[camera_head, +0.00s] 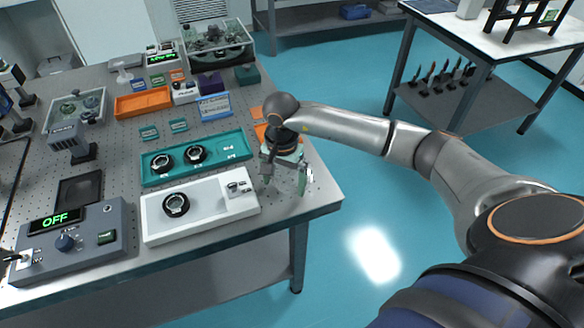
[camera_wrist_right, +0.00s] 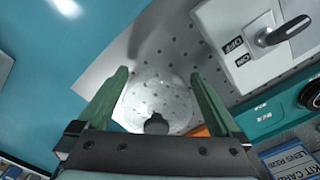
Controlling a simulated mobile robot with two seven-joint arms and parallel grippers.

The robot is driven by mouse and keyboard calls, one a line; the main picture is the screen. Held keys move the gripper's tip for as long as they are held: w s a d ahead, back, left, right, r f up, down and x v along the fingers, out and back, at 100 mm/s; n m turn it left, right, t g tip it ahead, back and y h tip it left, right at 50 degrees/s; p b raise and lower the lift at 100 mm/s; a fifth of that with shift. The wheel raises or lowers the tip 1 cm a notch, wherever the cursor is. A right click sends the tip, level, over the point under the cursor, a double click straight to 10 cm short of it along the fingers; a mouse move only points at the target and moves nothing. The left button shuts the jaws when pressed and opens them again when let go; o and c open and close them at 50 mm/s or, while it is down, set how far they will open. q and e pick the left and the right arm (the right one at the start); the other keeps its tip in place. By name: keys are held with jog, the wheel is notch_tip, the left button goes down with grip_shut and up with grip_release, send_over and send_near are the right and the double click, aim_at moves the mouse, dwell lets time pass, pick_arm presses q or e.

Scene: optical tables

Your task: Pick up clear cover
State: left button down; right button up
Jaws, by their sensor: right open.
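The clear cover (camera_wrist_right: 155,95) is a see-through round dome with a dark knob (camera_wrist_right: 156,123), seen in the right wrist view standing on the perforated table top. My right gripper (camera_wrist_right: 158,76) is open, its two green fingers on either side of the cover. Whether the fingers touch it I cannot tell. In the head view my right gripper (camera_head: 284,188) points down over the right end of the table, beside the white tray. The cover is hard to make out there behind the fingers. My left gripper is not in view.
The white tray (camera_head: 215,212) with a black ring and a switch lies left of the gripper. The teal tray (camera_head: 220,140), blue card (camera_head: 214,106) and orange tray (camera_head: 143,103) are farther back. The table's right edge is close to the gripper.

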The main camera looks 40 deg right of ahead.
jog(key=shift+c, duration=0.2)
grip_shut()
dwell(0.6)
